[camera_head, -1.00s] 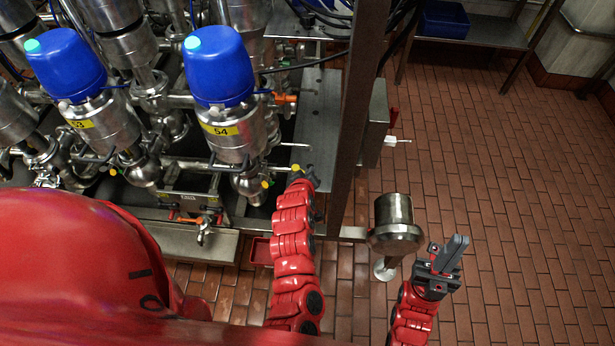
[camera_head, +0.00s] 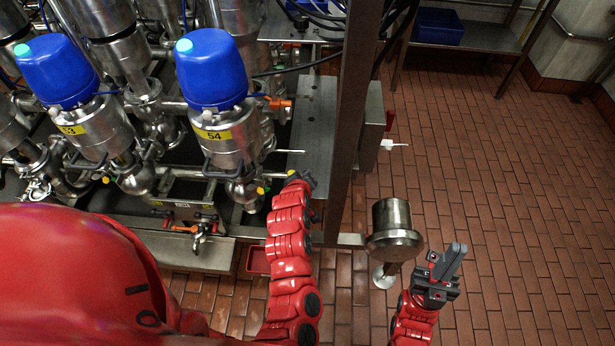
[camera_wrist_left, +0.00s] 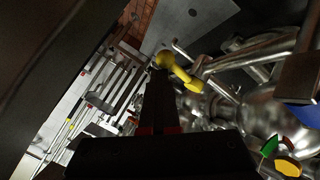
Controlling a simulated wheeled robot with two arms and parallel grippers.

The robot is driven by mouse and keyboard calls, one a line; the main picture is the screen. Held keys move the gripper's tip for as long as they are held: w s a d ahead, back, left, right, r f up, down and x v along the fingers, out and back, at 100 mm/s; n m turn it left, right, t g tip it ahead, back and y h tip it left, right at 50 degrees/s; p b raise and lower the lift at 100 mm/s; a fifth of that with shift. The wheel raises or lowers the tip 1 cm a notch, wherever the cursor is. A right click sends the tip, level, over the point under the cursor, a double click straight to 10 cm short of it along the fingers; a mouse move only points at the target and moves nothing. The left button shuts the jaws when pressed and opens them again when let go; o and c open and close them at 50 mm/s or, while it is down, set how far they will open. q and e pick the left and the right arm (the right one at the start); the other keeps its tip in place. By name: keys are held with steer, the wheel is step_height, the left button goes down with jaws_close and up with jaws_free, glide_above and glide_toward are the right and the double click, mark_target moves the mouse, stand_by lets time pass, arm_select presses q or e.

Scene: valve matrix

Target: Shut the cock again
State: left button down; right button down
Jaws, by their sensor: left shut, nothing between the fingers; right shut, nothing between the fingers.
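A yellow handle with a round knob (camera_wrist_left: 180,72) shows in the left wrist view, just beyond the fingertips of my left gripper (camera_wrist_left: 160,82). In the head view the yellow knob (camera_head: 291,173) is small, beside my left gripper (camera_head: 302,180). The left fingers are shut and empty; I cannot tell whether they touch the handle. An orange-handled valve (camera_head: 280,103) sits behind, and another orange-handled valve (camera_head: 181,229) sits low at the front of the pipework. I cannot tell which one is the cock. My right gripper (camera_head: 448,264) is shut and empty above the floor.
Steel valve bodies with blue caps (camera_head: 211,68) and yellow number labels fill the left. A vertical steel post (camera_head: 350,130) stands right of my left arm. A steel cylinder (camera_head: 393,228) stands near my right gripper. The tiled floor (camera_head: 510,160) is open on the right.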

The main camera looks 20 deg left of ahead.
arm_select(q)
steer(key=shift+s+f, duration=0.2)
steer(key=shift+f, duration=0.25)
steer(key=p+v, duration=0.8)
steer(key=v, duration=0.9)
steer(key=shift+r, duration=0.55)
steer(key=shift+a, duration=0.1)
